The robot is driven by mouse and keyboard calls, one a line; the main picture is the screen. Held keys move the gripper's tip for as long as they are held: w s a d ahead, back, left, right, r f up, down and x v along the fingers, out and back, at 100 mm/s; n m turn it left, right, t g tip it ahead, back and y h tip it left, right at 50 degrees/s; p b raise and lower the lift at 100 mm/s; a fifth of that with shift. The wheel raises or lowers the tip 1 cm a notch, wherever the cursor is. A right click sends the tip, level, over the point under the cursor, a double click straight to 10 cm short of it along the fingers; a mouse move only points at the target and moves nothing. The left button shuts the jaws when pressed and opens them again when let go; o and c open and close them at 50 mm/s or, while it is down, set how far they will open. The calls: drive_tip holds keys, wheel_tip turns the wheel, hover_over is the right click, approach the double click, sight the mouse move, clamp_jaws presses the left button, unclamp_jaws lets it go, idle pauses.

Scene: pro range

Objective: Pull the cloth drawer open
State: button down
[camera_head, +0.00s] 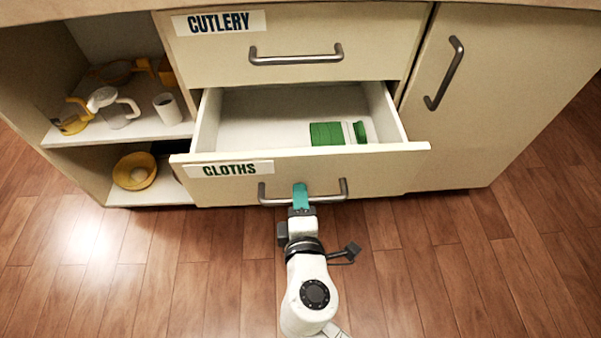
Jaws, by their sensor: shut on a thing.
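The cloth drawer (355,172), labelled CLOTHS (229,170), is pulled out from the cabinet, and its inside shows. Its grey bar handle (335,197) runs across the front panel. My gripper (300,192) has teal fingers closed around the middle of this handle; the fingertips are partly hidden against it. Folded green cloths (326,133) lie in the right part of the drawer, with a white item and another green piece beside them.
Above is the shut CUTLERY drawer (370,40). A shut door with a bar handle (444,73) is at right. Open shelves at left hold a clear pitcher (115,110), a white mug (168,109) and a yellow bowl (135,171). The wooden floor (440,270) in front is clear.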

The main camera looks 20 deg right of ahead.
drive_tip(key=f+v, duration=0.1)
drive_tip(key=v, duration=0.7)
drive_tip(key=shift+s+f, duration=0.4)
drive_tip(key=shift+s, duration=0.1)
drive_tip(key=shift+a, duration=0.15)
drive_tip(key=c, duration=1.2)
unclamp_jaws()
drive_tip(key=p+v, duration=0.2)
drive_tip(key=v, duration=0.8)
drive_tip(key=shift+s+a, duration=0.15)
drive_tip(key=shift+s, duration=0.25)
